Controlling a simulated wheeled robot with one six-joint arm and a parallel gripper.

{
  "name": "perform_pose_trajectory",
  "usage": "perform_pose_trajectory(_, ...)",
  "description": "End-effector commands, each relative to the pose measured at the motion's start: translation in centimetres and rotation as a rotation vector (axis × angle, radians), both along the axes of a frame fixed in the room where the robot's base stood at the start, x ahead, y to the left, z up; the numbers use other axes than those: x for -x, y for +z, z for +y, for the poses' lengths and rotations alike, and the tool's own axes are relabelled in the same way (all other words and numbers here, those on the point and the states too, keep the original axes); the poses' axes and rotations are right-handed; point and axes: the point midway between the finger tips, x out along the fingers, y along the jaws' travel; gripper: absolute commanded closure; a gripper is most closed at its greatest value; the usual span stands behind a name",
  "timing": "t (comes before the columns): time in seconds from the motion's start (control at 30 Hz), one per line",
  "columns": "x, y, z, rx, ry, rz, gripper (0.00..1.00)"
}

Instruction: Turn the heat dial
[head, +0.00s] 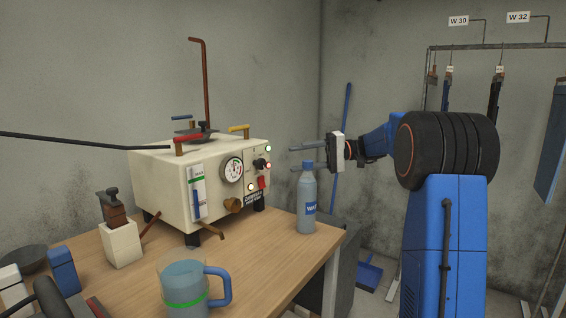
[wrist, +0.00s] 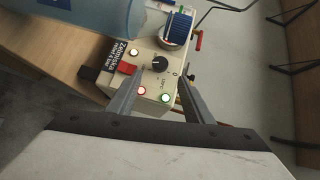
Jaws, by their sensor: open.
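The heat dial looks to be the black round knob (head: 261,164) on the front panel of a cream steam machine (head: 163,172). In the wrist view the knob (wrist: 160,63) has a pale pointer mark and lies just beyond the fingertips, roughly between them. My gripper (head: 292,159) is open and empty, to the right of the panel, with its fingers pointing toward it. In the wrist view its two fingers (wrist: 160,80) stand apart on either side of the knob's line. They do not appear to touch it.
A water bottle (head: 307,200) stands at the table's right edge, just below my fingers; it fills the upper left of the wrist view (wrist: 95,14). A red switch (head: 261,183), small lights and a gauge (head: 232,170) surround the knob. A blue-handled jug (head: 185,285) stands in front.

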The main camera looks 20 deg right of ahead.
Motion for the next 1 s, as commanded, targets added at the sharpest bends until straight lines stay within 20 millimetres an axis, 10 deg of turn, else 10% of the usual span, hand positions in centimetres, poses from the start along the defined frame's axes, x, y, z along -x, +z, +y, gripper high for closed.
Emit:
perform_pose_trajectory(0.4, 1.0, 0.7, -6.4, 0.001, -0.001, 0.001, 0.53)
perform_pose_trajectory(1.0, 1.2, 0.8, -7.0, 0.001, 0.000, 0.001, 0.53)
